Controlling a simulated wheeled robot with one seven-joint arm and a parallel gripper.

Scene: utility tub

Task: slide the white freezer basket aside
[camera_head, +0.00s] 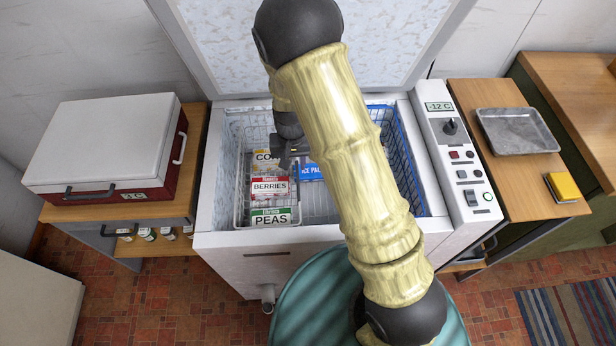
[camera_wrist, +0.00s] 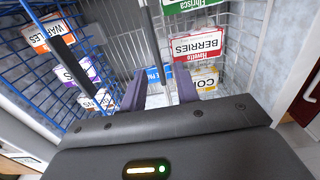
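The white freezer basket (camera_head: 240,190) stands at the left inside the open chest freezer. It holds boxes of corn, berries (camera_head: 270,188) and peas (camera_head: 271,216). The basket also shows on the right of the wrist view (camera_wrist: 240,45). My gripper (camera_head: 291,158) points down at the basket's right side. In the wrist view, its two fingers (camera_wrist: 160,78) are apart, with a grey rim bar running between them. I cannot tell whether either finger touches the bar. My arm hides part of the freezer's middle.
A blue wire basket (camera_head: 400,150) with boxes stands at the freezer's right. A blue ice pack (camera_head: 311,173) lies on the floor between the baskets. The raised lid (camera_head: 205,45) is behind. The control panel (camera_head: 457,155) flanks the right wall.

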